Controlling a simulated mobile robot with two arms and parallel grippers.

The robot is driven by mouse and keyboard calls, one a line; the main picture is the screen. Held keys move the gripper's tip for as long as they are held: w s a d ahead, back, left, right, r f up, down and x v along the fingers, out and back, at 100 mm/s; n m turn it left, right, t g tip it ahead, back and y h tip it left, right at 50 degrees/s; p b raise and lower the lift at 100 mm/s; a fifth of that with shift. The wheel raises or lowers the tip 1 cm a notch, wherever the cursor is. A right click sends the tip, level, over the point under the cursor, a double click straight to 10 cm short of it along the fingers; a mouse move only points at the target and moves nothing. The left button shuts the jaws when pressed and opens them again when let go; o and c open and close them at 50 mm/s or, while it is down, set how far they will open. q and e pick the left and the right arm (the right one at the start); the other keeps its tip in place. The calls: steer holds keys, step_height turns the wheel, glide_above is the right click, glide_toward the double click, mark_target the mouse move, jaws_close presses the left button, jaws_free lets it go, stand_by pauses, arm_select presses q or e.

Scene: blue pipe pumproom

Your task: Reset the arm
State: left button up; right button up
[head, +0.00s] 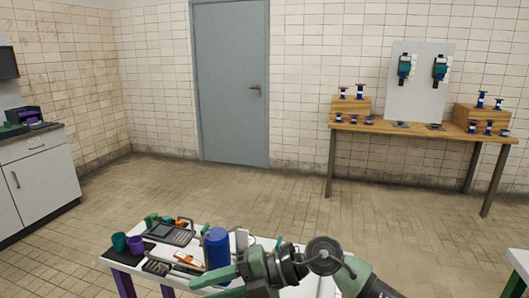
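My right arm comes in from the lower right, over the front of the white table (257,243). Its green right gripper (203,288) points left. Its two fingers look spread apart, with nothing seen between them; the lower finger is partly cut off by the picture's bottom edge. The gripper is in front of a blue cylinder (217,248) in this view; whether it touches it I cannot tell. My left arm and gripper are not in view.
On the table are a teal cup (119,242), a purple cup (136,244), a dark tray (168,234) and an orange-handled tool (188,259). A wooden bench (420,133) with valve parts stands against the back wall, beside a grey door (230,85). The floor between is clear.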

step_height(320, 180, up, 8)
steer(key=m+t+y, duration=0.5)
steer(key=y, duration=0.1)
steer(key=w+d+r+m+t+h, duration=0.1)
steer(key=w+d+m+t+h, duration=0.25)
steer(key=d+m+t, duration=0.6)
steer(key=d+f+m+t+h, duration=0.3)
steer(key=d+f+m+h, duration=1.15)
steer(key=f+m, duration=0.25)
steer(key=s+d+f+m+g+h, duration=0.1)
steer(key=s+d+f+g, duration=0.2)
steer(key=s+f, duration=0.25)
steer(key=s+d+f+m+g+h, duration=0.1)
steer(key=s+d+f+g+h, duration=0.1)
steer(key=s+f+g, duration=0.3)
steer(key=s+d+f+g, duration=0.1)
steer(key=s+f+g, duration=0.25)
steer(key=s, duration=0.45)
steer(key=s+d+f+g, duration=0.15)
steer(key=s+f, duration=0.25)
steer(key=s, duration=0.5)
step_height(320, 180, down, 24)
steer(key=g+p, duration=0.1)
steer(key=s+d+f+g+p, duration=0.1)
steer(key=s+d+f, duration=0.1)
steer(key=s+f, duration=1.3)
steer(key=shift+s+d+f+y, duration=0.3)
steer(key=shift+s+f, duration=0.1)
steer(key=shift+s, duration=0.85)
